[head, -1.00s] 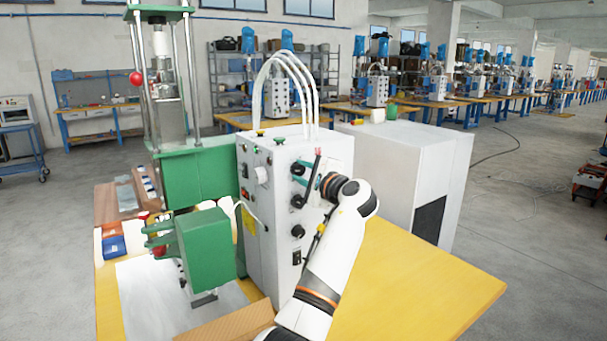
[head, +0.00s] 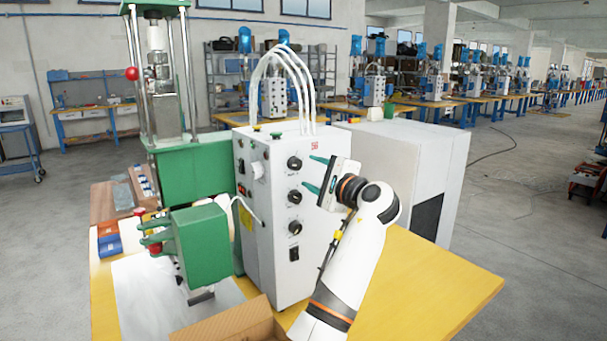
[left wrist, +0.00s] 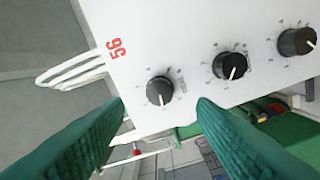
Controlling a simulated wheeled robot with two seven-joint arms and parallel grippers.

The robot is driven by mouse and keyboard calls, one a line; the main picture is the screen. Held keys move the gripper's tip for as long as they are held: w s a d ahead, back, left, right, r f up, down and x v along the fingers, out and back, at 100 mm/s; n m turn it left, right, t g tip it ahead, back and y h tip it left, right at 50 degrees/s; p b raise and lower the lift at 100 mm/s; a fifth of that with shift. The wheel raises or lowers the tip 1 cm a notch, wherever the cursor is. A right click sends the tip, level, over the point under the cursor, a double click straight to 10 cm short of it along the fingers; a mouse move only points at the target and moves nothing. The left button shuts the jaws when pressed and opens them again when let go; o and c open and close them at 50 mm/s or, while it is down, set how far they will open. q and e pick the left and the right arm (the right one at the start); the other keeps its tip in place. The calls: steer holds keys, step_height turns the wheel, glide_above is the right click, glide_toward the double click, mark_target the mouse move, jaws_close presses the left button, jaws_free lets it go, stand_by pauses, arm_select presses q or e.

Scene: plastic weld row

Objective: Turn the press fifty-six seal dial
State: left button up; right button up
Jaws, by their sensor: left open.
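The white control box (head: 265,205) carries three black dials in a column: top (head: 294,163), middle (head: 294,196) and bottom (head: 295,228). They also show in the left wrist view, the top dial (left wrist: 160,90) nearest the red "56" (left wrist: 116,48), then the middle (left wrist: 229,65) and bottom (left wrist: 297,41). The dials' lettering is too small to read, so I cannot tell which is the seal dial. My left gripper (head: 312,173) is open and empty, its green fingers apart from the panel. In the left wrist view the top dial appears between the fingertips (left wrist: 160,104). My right gripper is out of view.
A green press (head: 190,175) stands left of the box, with a green head unit (head: 202,238) in front. An open cardboard box (head: 235,322) lies at the near table edge. A white cabinet (head: 405,160) stands behind. The yellow tabletop (head: 430,290) at right is clear.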

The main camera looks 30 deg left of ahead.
arm_select(q)
steer(key=b+v, duration=0.1)
steer(key=v, duration=0.5)
stand_by(0.4)
